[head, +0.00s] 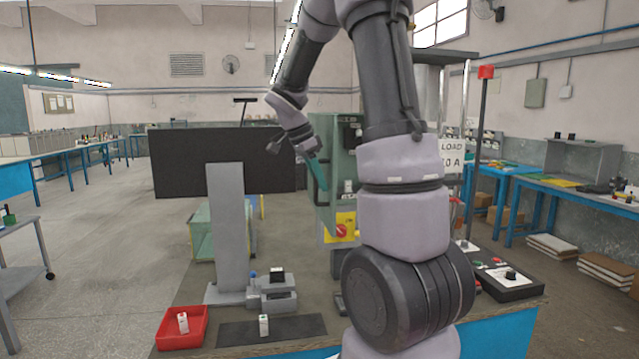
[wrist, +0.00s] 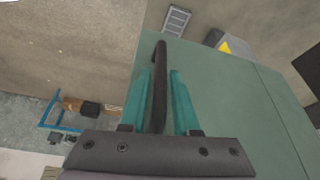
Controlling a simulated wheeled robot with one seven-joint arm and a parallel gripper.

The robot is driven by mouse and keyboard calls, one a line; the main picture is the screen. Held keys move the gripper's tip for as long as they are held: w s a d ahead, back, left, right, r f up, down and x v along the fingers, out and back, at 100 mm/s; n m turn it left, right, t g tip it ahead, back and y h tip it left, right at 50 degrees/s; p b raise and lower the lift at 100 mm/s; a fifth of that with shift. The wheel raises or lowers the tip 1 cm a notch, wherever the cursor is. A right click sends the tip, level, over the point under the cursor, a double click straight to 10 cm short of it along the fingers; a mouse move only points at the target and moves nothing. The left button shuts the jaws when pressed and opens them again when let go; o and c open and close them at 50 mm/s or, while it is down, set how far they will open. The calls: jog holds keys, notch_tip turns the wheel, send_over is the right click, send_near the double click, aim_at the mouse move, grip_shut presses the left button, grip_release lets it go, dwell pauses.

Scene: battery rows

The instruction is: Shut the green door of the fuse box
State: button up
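The green fuse box (head: 327,128) stands behind my arm in the head view, partly hidden by it. Dark parts show on its right side. A flat green door panel (wrist: 225,95) fills much of the wrist view, with a dark bar handle (wrist: 160,60) on it. My gripper (wrist: 161,73) has its two teal fingers apart, one on each side of the handle, with a gap visible at the right finger. In the head view my gripper (head: 319,180) is at the left side of the box. How far the door stands open is hard to tell.
A dark panel on a grey post (head: 226,225) stands just left of the gripper. A yellow plate with a red knob (head: 341,230) is below the box. A red tray (head: 182,328) and a dark mat (head: 290,328) lie at the bench front. A control box (head: 507,281) is at right.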

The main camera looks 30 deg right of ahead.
jog(key=shift+d+f, duration=0.1)
jog(key=shift+f, duration=0.15)
grip_shut()
dwell(1.4)
